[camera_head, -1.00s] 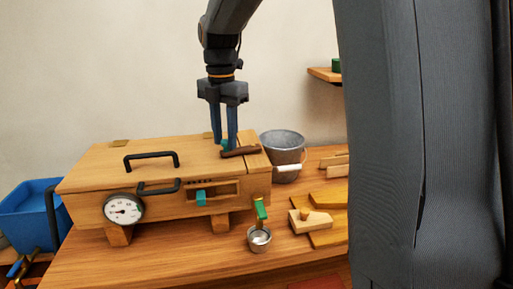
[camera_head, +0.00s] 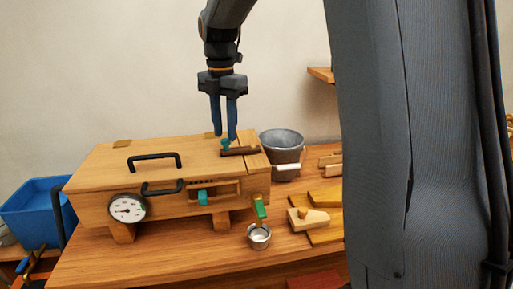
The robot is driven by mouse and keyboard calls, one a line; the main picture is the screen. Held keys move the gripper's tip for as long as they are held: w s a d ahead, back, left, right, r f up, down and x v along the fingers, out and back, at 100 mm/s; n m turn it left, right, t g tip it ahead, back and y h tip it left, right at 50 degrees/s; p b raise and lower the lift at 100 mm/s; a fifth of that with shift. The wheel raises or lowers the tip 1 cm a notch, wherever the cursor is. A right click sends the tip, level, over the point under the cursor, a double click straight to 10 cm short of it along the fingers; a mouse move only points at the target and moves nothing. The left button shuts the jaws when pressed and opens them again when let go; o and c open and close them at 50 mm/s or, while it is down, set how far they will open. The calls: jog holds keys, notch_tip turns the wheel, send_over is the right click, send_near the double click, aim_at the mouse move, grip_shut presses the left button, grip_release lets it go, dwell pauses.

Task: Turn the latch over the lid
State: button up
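The wooden box (camera_head: 95,207) stands on the bench, its lid (camera_head: 105,160) down with a black handle. The latch, a dark brown bar (camera_head: 243,151) with a teal knob (camera_head: 226,145) at its left end, lies across the seam at the lid's right side, its left part over the lid. My gripper (camera_head: 225,138) points down just above the knob. Its two blue fingers are apart, with a gap between them and nothing held. The knob shows below and between the fingertips; whether they touch it I cannot tell.
A grey bucket (camera_head: 283,147) stands behind the box's right end. A small metal cup (camera_head: 259,238) and wood pieces (camera_head: 308,217) are on the bench at right. A blue bin (camera_head: 28,210) is at left. The box front has a gauge (camera_head: 127,208) and a teal slider (camera_head: 202,198).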

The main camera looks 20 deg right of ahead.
notch_tip(320, 180, up, 7)
jog(key=p, duration=0.5)
jog(key=shift+f, duration=0.15)
